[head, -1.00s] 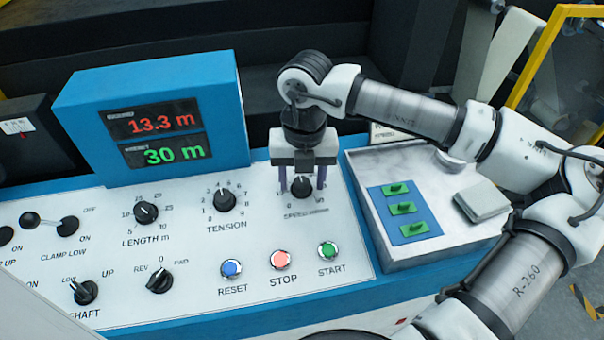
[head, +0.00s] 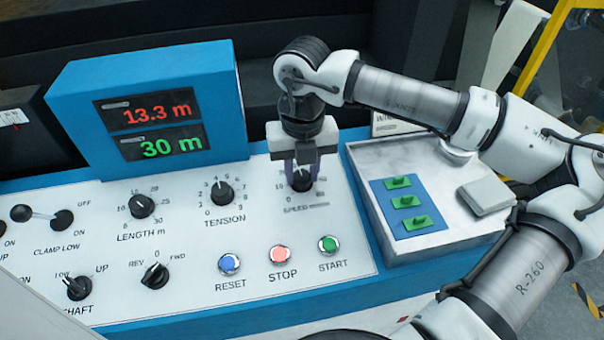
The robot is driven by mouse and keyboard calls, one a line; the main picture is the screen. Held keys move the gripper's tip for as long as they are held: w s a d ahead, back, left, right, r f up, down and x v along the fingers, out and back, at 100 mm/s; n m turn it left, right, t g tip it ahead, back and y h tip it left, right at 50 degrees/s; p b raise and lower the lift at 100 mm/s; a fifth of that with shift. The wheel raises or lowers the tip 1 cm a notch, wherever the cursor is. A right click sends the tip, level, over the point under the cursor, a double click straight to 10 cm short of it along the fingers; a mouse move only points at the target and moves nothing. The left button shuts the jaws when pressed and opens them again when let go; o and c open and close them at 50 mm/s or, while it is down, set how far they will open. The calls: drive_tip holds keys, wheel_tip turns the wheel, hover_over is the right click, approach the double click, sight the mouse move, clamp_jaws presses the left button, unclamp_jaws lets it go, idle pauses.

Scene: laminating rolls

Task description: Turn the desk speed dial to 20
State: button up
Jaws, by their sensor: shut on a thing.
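The speed dial (head: 301,183) is a black knob at the right of the white control panel (head: 190,262), above the label SPEED. My gripper (head: 301,176) points down over it from behind. Its two fingers are shut on the knob, one on each side. A 10 mark shows at the dial's left. The other scale numbers and the pointer's exact setting are hidden by the fingers or too small to read.
Tension (head: 220,191) and length (head: 142,206) dials sit to the left. Reset (head: 229,264), stop (head: 281,256) and start (head: 328,244) buttons lie in front. A blue display box (head: 75,118) stands behind, reading 13.3 m and 30 m. A grey tray (head: 370,235) with green pieces is at the right.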

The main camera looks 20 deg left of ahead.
drive_tip(key=n+b, duration=0.3)
drive_tip(key=shift+a+f+b, duration=0.1)
drive_tip(key=shift+f+b, duration=0.1)
drive_tip(key=shift+b, duration=0.1)
drive_tip(key=shift+r+n+t+h+b, duration=0.1)
drive_tip(key=shift+n+t+h+b, duration=0.15)
drive_tip(key=shift+n+b, duration=0.65)
drive_tip(key=shift+r+n+t+h+b, duration=0.2)
drive_tip(key=shift+n+b, duration=0.25)
drive_tip(key=shift+n, duration=0.75)
drive_tip(key=o, duration=1)
drive_tip(key=r, duration=0.4)
drive_tip(key=s+r, duration=0.1)
drive_tip(key=r, duration=0.4)
drive_tip(key=a+r+b, duration=0.1)
drive_tip(key=r, duration=0.3)
drive_tip(key=shift+s+r, duration=0.15)
drive_tip(key=shift+r, duration=0.15)
